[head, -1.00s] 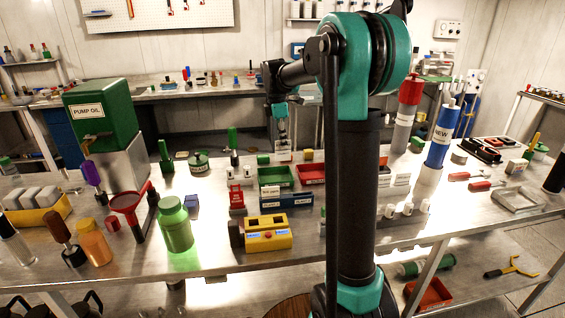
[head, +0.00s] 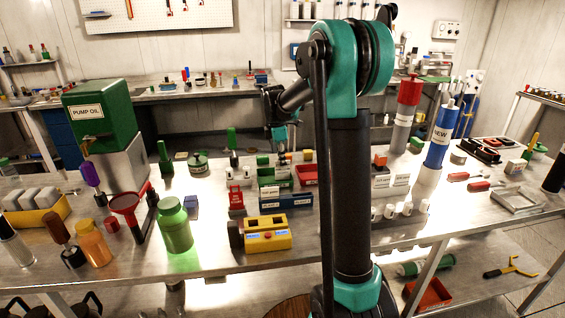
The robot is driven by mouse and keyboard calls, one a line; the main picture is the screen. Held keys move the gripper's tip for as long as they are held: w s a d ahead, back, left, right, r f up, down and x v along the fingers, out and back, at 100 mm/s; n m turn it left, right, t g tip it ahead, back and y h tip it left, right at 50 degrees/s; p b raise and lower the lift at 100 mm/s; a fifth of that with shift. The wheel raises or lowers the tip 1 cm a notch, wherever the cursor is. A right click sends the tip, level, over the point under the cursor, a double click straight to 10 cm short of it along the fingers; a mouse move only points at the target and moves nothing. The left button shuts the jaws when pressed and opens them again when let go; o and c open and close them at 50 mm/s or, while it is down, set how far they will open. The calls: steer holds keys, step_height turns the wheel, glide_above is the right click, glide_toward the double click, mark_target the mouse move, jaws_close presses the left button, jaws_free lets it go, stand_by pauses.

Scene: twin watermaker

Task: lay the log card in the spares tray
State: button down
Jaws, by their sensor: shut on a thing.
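My gripper (head: 281,150) is in the head view, above the back of the workbench, pointing down over the group of small trays. It is shut on a small thin thing, which seems to be the log card; it is too small and too far off to make out clearly. Just below it is a green tray (head: 270,182), with a red tray (head: 307,181) to its right and a blue labelled tray (head: 287,201) in front. I cannot read which of them is the spares tray. Whether the card touches a tray cannot be told.
A yellow box (head: 268,241) stands in front of the trays and a red stand (head: 236,200) to their left. A green bottle (head: 175,225) and red funnel (head: 125,203) stand further left. A blue cylinder (head: 440,136) stands to the right.

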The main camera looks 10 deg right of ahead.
steer(key=c, duration=1.7)
jaws_free()
step_height(320, 180, up, 12)
steer(key=a, duration=0.1)
steer(key=shift+a, duration=0.2)
